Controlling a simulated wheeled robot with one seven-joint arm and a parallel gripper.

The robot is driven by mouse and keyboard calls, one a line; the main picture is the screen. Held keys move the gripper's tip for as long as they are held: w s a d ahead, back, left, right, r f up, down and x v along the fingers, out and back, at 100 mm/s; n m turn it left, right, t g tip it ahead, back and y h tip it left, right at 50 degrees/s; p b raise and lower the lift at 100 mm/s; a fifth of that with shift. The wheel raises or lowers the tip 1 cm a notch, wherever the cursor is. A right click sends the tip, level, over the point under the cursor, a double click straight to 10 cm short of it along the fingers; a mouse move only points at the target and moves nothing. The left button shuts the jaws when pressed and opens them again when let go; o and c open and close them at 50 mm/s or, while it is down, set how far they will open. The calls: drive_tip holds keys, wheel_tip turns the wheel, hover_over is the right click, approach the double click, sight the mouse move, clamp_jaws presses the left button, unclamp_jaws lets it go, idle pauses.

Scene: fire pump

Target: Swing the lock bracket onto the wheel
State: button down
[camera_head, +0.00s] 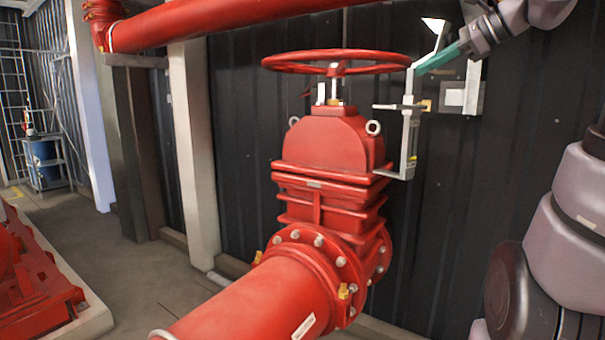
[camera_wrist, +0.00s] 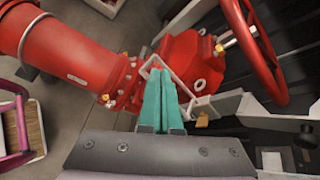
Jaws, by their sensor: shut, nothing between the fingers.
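The red handwheel (camera_head: 335,61) sits level on top of the red gate valve (camera_head: 328,150); its rim also shows at the upper right of the wrist view (camera_wrist: 255,55). The grey metal lock bracket (camera_head: 409,140) hangs upright just right of the wheel and valve body, and its upper end lies near the wheel rim. In the wrist view the bracket (camera_wrist: 225,105) runs right of and behind my fingers, which hide part of it. My gripper (camera_head: 421,69) has teal fingers, shut and empty, by the bracket's upper end. The fingers also show in the wrist view (camera_wrist: 163,82). I cannot tell whether they touch the bracket.
A dark corrugated wall (camera_head: 510,170) stands close behind the valve. A red pipe (camera_head: 240,305) runs from the valve toward the front. A pale mounting plate (camera_head: 455,96) is behind the bracket. Open floor (camera_head: 110,245) lies to the left.

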drive_tip(key=s+a+f+n+g+h, duration=0.1)
drive_tip(key=s+f+n+h, duration=0.2)
drive_tip(key=s+f+n, duration=0.4)
drive_tip(key=s+a+f+n+h, duration=0.2)
drive_tip(key=s+f+n+h, duration=0.1)
drive_tip(key=s+f+n, duration=0.4)
drive_tip(key=shift+a+f+g+h, duration=0.2)
drive_tip(key=shift+a+g+h, duration=0.1)
drive_tip(key=shift+g, duration=0.1)
drive_tip(key=c, duration=1.1)
unclamp_jaws()
drive_tip(key=shift+s+d+f+n, duration=0.15)
drive_tip(key=shift+s+f+n, duration=0.1)
drive_tip(key=shift+n, duration=0.15)
drive_tip(key=o, duration=0.5)
drive_tip(key=shift+f, duration=0.1)
drive_tip(key=w+r+m, duration=0.1)
drive_tip(key=w+m+y, duration=0.1)
drive_tip(key=m, duration=0.1)
drive_tip(key=w+r+m, duration=0.1)
drive_tip(key=m, duration=0.1)
drive_tip(key=shift+w+d+r, duration=0.3)
drive_tip(key=shift+d, duration=0.05)
drive_tip(key=m+t+y, duration=0.6)
drive_tip(key=m+t, duration=0.2)
drive_tip(key=m, duration=1.2)
approach(453, 39)
drive_tip(key=x, duration=1)
drive_tip(key=shift+w+a, duration=0.1)
drive_tip(key=shift+w, duration=0.15)
